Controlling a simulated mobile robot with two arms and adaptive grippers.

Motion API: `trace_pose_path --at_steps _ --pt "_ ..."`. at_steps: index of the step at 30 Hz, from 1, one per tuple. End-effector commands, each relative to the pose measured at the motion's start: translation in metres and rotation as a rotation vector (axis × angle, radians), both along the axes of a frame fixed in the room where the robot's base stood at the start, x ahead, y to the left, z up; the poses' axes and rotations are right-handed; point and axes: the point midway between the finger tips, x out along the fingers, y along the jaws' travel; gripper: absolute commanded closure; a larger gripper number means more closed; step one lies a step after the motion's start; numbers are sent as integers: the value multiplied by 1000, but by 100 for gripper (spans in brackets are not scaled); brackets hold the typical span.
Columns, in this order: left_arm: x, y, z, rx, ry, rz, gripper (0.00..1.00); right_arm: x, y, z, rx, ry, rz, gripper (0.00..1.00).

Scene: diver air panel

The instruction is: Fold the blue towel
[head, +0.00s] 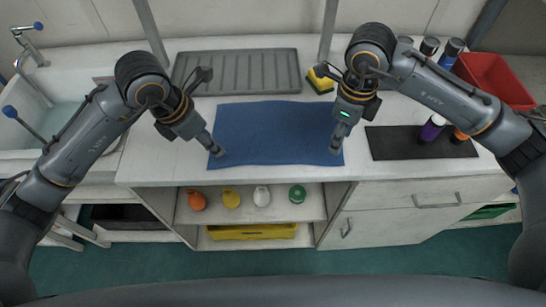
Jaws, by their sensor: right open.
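The blue towel (272,130) lies spread flat on the white counter, with a slightly wavy front edge. My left gripper (217,151) points down at the towel's front left corner. Its fingers look close together, and I cannot tell whether they are open or whether they touch the cloth. My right gripper (336,149) is open at the towel's front right corner, with its tips over or close to the cloth edge. Both grippers hide small parts of the towel's corners.
Behind the towel is a grey ribbed drain tray (238,70); a yellow sponge (320,82) lies right of it. A dark mat (395,143) with bottles and a red bin (497,78) are at right. A sink (65,125) is at left. Shelves below hold several small containers.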

Motion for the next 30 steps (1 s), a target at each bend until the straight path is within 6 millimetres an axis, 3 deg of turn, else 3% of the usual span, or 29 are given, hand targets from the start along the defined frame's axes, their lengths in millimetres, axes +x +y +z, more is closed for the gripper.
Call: trace_pose_path --at_steps 12,30 --pt "0 0 -60 -2 4 1 57 0 1 -60 5 3 -2 57" --pt "0 0 -75 -3 2 0 57 0 1 -75 5 2 -1 57"
